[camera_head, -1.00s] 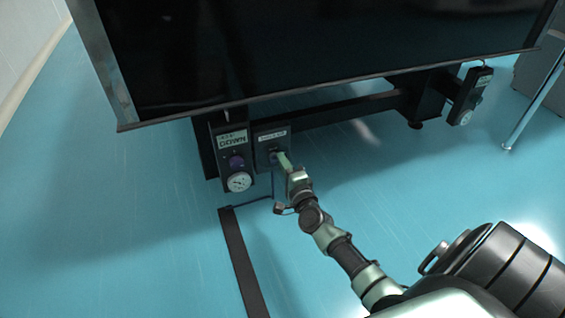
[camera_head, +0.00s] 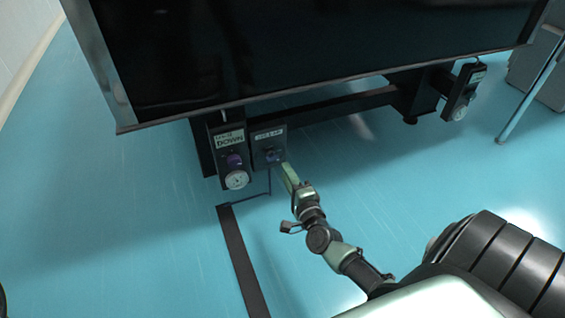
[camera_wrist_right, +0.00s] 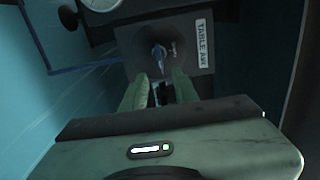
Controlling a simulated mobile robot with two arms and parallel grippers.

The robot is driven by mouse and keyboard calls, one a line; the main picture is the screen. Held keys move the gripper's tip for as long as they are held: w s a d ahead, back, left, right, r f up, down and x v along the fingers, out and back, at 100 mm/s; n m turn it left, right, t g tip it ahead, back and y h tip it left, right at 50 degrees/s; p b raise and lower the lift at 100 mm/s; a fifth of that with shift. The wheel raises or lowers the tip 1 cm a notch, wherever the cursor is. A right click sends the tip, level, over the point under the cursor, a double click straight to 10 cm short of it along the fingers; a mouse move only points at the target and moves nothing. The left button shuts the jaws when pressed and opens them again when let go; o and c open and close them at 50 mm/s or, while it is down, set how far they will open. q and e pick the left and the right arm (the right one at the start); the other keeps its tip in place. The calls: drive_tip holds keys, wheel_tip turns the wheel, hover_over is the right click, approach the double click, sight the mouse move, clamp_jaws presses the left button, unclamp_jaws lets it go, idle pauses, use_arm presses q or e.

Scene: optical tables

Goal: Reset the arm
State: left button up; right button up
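My right gripper (camera_head: 288,172) is close in front of a dark control box (camera_head: 268,138) under the table's edge. In the right wrist view its two green fingers (camera_wrist_right: 160,88) stand apart with nothing between them. The box bears a switch or knob (camera_wrist_right: 158,54), just beyond the fingertips and apart from them, beside a label that starts with "TABLE". The switch also shows, small and bluish, in the head view (camera_head: 272,155). My left gripper is not in view.
A second box (camera_head: 230,155) with a purple knob and a round white gauge (camera_head: 236,180) hangs just left. The dark table (camera_head: 300,45) overhangs them. A black strip (camera_head: 242,262) lies on the blue floor. Another gauge box (camera_head: 463,92) hangs at right. The floor around is mostly clear.

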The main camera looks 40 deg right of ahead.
drive_tip(key=shift+s+a, duration=0.1)
drive_tip(key=shift+s, duration=0.5)
